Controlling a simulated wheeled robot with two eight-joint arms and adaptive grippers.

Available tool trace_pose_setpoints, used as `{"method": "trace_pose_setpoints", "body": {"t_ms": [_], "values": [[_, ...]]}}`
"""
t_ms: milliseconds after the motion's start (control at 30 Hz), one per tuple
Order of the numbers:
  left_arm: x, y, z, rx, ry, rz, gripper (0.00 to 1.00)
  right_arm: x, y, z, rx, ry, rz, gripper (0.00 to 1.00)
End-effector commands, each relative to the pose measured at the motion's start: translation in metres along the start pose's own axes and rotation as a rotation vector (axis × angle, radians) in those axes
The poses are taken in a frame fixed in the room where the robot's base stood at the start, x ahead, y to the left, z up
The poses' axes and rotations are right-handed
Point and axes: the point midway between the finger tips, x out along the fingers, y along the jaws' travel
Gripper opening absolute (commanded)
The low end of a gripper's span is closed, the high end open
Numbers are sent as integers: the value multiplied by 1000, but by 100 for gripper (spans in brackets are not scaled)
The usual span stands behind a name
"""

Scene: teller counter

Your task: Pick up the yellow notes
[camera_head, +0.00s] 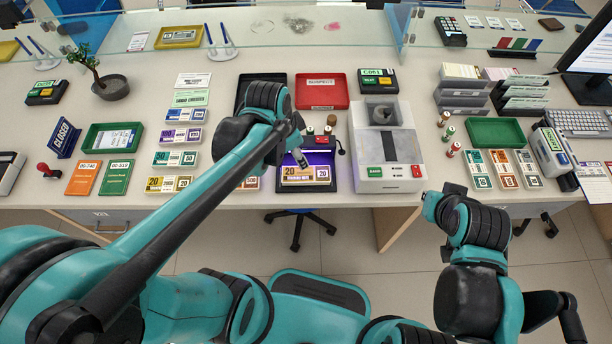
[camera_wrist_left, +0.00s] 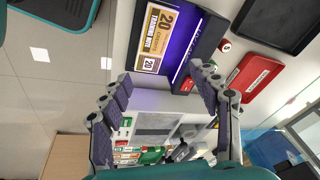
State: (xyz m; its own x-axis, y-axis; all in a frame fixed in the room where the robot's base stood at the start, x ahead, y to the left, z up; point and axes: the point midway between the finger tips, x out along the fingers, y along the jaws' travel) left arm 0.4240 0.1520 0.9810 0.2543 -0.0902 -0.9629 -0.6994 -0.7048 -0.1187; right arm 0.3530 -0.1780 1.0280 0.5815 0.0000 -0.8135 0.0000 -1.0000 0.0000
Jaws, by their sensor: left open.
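A yellow 20 note bundle (camera_head: 308,175) lies on the purple-lit black device (camera_head: 284,187) at the front edge of the counter. In the left wrist view the yellow notes (camera_wrist_left: 155,38) lie flat on the device (camera_wrist_left: 190,60), ahead of the fingers. My left gripper (camera_head: 298,155) is above the notes' far left side, apart from them, with its arm crossing from the left. Its two fingers (camera_wrist_left: 160,95) are spread and nothing is between them. More yellow 20 notes (camera_head: 168,184) lie at the left front of the counter. My right gripper does not show clearly.
A grey counting machine (camera_head: 400,160) stands right of the device. A red tray (camera_head: 321,91) lies behind it. Note stacks in several colours, such as teal ones (camera_head: 175,158), lie to the left. A glass screen (camera_head: 300,30) runs along the back.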

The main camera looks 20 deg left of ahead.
Motion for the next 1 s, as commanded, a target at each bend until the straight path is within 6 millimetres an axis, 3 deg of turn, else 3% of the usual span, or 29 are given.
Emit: {"method": "trace_pose_setpoints", "body": {"t_ms": [100,333,767,1000], "values": [[35,-5,-11,196,-39,86,62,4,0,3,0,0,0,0],[76,-4,-17,437,-63,197,62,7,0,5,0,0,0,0],[115,2,-10,477,-64,216,62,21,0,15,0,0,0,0],[150,8,2,477,-64,215,62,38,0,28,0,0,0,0]]}}
